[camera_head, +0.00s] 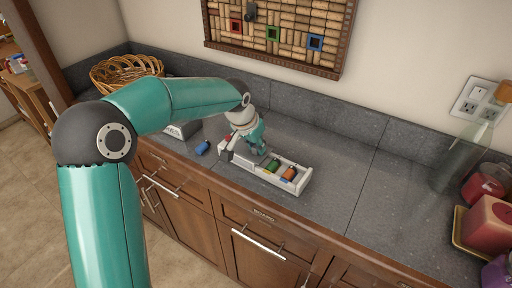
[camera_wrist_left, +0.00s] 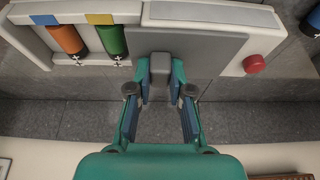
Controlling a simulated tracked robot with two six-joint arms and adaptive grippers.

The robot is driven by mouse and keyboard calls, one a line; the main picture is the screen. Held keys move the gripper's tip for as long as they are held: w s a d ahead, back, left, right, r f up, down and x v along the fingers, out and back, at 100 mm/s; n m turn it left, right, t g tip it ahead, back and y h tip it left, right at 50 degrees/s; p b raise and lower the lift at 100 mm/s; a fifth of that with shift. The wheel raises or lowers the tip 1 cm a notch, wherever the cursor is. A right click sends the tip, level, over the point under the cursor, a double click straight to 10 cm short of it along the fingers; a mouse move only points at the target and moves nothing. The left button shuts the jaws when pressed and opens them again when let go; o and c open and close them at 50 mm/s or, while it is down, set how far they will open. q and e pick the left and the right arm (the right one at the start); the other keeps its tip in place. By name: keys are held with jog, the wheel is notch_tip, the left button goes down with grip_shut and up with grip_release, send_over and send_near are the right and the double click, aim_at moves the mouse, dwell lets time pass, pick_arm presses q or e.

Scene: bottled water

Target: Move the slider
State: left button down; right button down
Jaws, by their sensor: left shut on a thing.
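A white box (camera_head: 304,186) lies on the grey counter, with a green battery (camera_head: 272,165) and an orange battery (camera_head: 290,174) in its open part. In the left wrist view, a grey sliding plate (camera_wrist_left: 205,62) with a raised grey knob (camera_wrist_left: 159,68) covers the box's middle, between the green battery (camera_wrist_left: 111,41) and a red button (camera_wrist_left: 254,64). My left gripper (camera_head: 257,148) is over the box, and in the left wrist view its fingers (camera_wrist_left: 160,82) are shut on the knob. What lies under the plate is hidden. My right gripper is not in view.
A loose blue battery (camera_head: 203,147) lies on the counter left of the box. A wicker basket (camera_head: 125,72) stands at the back left. A glass bottle (camera_head: 455,163) and red candles (camera_head: 490,222) stand at the right. The counter right of the box is clear.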

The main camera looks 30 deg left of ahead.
pick_arm(q)
jog(key=c, duration=1)
grip_release()
jog(key=shift+c, duration=0.2)
jog(key=shift+s+r, duration=0.1)
jog(key=v, duration=1.1)
jog(key=shift+s+r, duration=0.2)
jog(key=shift+r, duration=0.15)
